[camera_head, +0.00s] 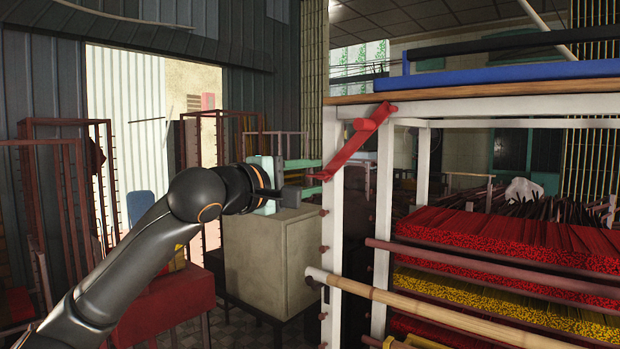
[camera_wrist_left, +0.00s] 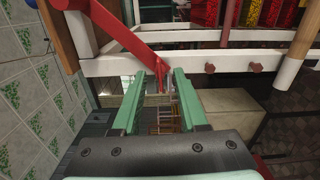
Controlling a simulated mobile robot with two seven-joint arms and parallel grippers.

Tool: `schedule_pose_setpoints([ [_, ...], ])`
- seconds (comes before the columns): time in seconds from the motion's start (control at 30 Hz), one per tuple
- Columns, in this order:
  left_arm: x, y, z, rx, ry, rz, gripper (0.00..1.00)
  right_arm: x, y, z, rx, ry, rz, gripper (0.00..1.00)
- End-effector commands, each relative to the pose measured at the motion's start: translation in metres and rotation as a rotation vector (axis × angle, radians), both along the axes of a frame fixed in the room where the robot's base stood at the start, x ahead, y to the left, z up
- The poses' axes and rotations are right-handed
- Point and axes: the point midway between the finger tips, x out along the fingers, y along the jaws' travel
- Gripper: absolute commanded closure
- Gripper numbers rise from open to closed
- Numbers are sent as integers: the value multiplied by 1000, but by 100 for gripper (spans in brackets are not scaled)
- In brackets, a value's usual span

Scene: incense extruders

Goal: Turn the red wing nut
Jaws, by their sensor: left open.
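The red wing nut (camera_head: 352,145) is a long red piece at the upper part of the white rack post, slanting from upper right to lower left. It also shows in the left wrist view (camera_wrist_left: 122,40), where its lower end reaches toward the gap between my fingertips. My left gripper (camera_head: 321,176) is open, with green fingers one above the other, just left of the post near the red piece's lower end. It also shows in the left wrist view (camera_wrist_left: 159,72). I cannot tell whether the fingers touch the red piece. My right gripper is not in view.
The white rack (camera_head: 332,240) carries bundles of red sticks (camera_head: 500,240) and yellow sticks (camera_head: 470,292). A bamboo pole (camera_head: 400,306) juts out past the post below my gripper. A beige cabinet (camera_head: 270,262) stands behind my left arm. Dark red frames stand at left.

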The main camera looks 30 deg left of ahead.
Motion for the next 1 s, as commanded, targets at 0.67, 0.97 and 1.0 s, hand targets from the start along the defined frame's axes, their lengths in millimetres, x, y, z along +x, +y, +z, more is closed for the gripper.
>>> schedule_pose_setpoints([
  [0.67,-116,10,-1,1,-2,1,57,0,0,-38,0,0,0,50],
  [0.97,-123,10,0,1,-1,0,57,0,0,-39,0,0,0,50],
  [1.0,-123,10,0,1,-1,0,57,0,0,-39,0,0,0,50],
])
